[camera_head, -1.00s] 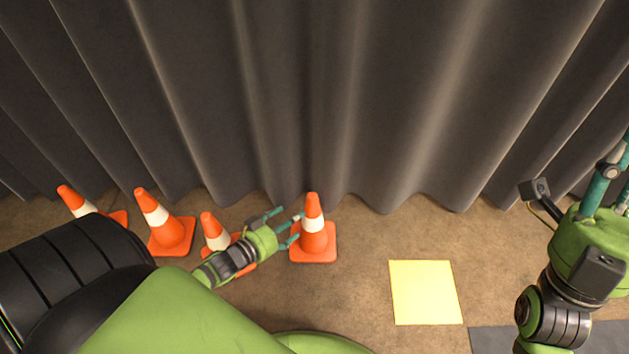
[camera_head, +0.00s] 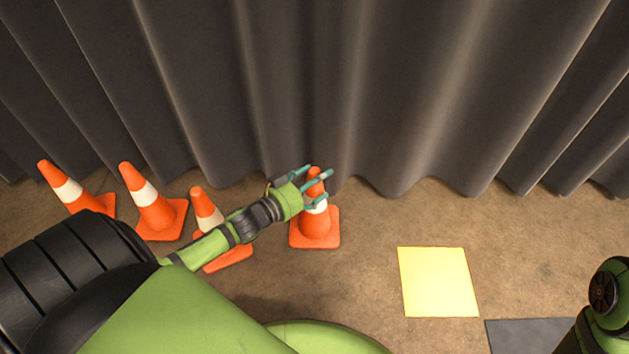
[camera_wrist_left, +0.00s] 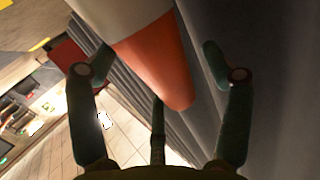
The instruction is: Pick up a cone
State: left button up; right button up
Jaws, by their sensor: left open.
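Several orange cones with white bands stand in a row on the brown floor. The rightmost cone (camera_head: 314,228) is upright, and my left gripper (camera_head: 322,182) is at its upper part with fingers around the tip. In the left wrist view the cone's orange tip (camera_wrist_left: 160,65) lies between the open fingers (camera_wrist_left: 158,75), apart from both. The other cones are one partly behind my left arm (camera_head: 207,212), one further left (camera_head: 152,208) and one at the far left (camera_head: 75,190). My right gripper is out of view.
A grey curtain (camera_head: 400,90) hangs close behind the cones. The floor between the rightmost cone and the yellow square is clear.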

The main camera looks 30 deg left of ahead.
pick_arm(q)
jog(key=shift+w, duration=0.1)
grip_shut()
jog(key=shift+r, duration=0.1)
